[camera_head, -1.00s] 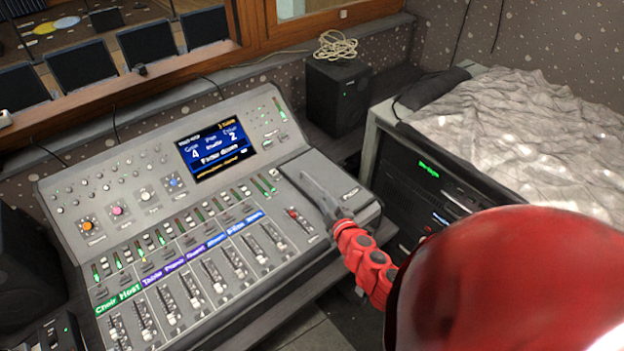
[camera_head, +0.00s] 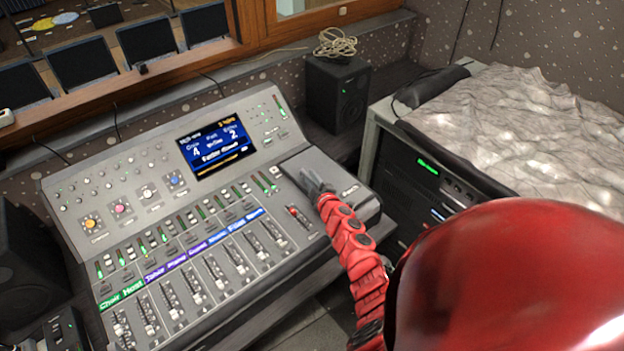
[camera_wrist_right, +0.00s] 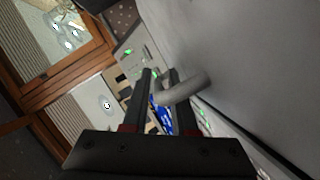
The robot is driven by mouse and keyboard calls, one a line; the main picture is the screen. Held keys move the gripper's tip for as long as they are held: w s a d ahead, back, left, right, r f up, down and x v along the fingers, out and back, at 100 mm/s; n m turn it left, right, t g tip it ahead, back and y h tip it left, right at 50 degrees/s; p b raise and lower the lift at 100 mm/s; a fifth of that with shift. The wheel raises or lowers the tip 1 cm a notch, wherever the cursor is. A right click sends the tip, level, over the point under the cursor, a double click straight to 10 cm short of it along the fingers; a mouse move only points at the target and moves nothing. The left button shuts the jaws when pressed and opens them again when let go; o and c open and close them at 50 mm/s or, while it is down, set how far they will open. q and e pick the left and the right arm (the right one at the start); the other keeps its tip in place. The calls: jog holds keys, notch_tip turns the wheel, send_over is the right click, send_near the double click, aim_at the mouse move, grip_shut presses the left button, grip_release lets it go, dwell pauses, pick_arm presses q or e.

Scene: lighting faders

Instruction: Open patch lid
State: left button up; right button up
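The patch lid (camera_head: 338,178) is a dark grey raised panel at the right end of the mixing console; it looks closed. It also shows as a large grey surface in the right wrist view (camera_wrist_right: 250,50). My right gripper (camera_head: 307,177) is over the lid's left side in the head view. In the right wrist view its two dark fingers (camera_wrist_right: 160,75) stand apart. A curved light-grey handle (camera_wrist_right: 187,88) crosses in front of one finger, with its end at the gap between them. Firm contact cannot be made out. My left gripper is out of view.
The console's faders (camera_head: 215,270) and screen (camera_head: 214,147) lie left of the lid. A black speaker (camera_head: 337,92) stands behind it. An equipment rack (camera_head: 440,175) under a crumpled grey cloth (camera_head: 530,130) stands to the right.

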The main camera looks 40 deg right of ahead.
grip_shut()
dwell(1.4)
